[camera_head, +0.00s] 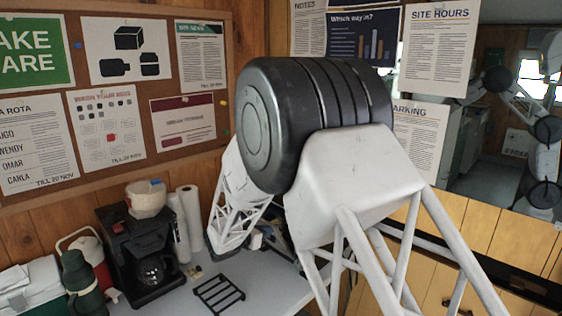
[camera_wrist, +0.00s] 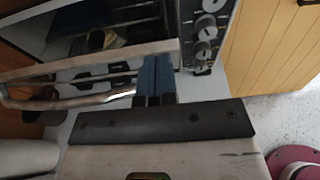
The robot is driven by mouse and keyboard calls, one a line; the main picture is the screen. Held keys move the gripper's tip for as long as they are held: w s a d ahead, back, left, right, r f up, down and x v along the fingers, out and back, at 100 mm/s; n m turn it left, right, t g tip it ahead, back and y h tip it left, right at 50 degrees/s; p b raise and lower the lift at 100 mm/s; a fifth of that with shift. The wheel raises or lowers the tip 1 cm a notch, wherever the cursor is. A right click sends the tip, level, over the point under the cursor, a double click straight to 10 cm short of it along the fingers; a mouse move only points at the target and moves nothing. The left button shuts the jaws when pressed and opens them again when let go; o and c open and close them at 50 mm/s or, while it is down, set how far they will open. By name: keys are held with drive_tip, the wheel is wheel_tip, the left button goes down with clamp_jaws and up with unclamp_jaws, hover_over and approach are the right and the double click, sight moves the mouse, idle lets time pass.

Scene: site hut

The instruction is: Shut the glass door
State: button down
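In the wrist view, an appliance like a small oven, with a column of knobs (camera_wrist: 205,32), stands at the top. Its glass door (camera_wrist: 75,62) has a pale metal edge and a bar handle (camera_wrist: 70,100). The door seems partly open, with a dark interior above its edge; the exact angle is hard to tell. My gripper (camera_wrist: 156,78) points at the door's right part, its blue fingers together with only a thin line between them. They overlap the door edge and the handle's right end; I cannot tell whether they touch. In the head view, my arm hides the oven and gripper.
In the head view, a black coffee maker (camera_head: 140,252), a green flask (camera_head: 82,285) and paper rolls (camera_head: 185,220) stand on the pale counter (camera_head: 268,290). A black rack (camera_head: 218,293) lies at its front. Wooden cupboards (camera_wrist: 268,45) are right of the oven in the wrist view.

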drive_tip(key=shift+w+d+r, duration=0.15)
drive_tip(key=shift+w+d, duration=0.1)
idle(0.4)
drive_tip(key=shift+w+d+r, duration=0.35)
drive_tip(key=shift+w+d, duration=0.25)
drive_tip(key=shift+d, duration=0.05)
drive_tip(key=shift+w+d+r, duration=0.35)
drive_tip(key=shift+w+d, duration=0.25)
drive_tip(key=shift+w, duration=0.1)
drive_tip(key=shift+w+d+r, duration=0.2)
drive_tip(key=shift+w+d, duration=0.4)
drive_tip(key=shift+d, duration=0.05)
idle(0.8)
drive_tip(key=v, duration=0.7)
drive_tip(key=shift+r, duration=0.2)
idle(0.3)
drive_tip(key=shift+s, duration=0.1)
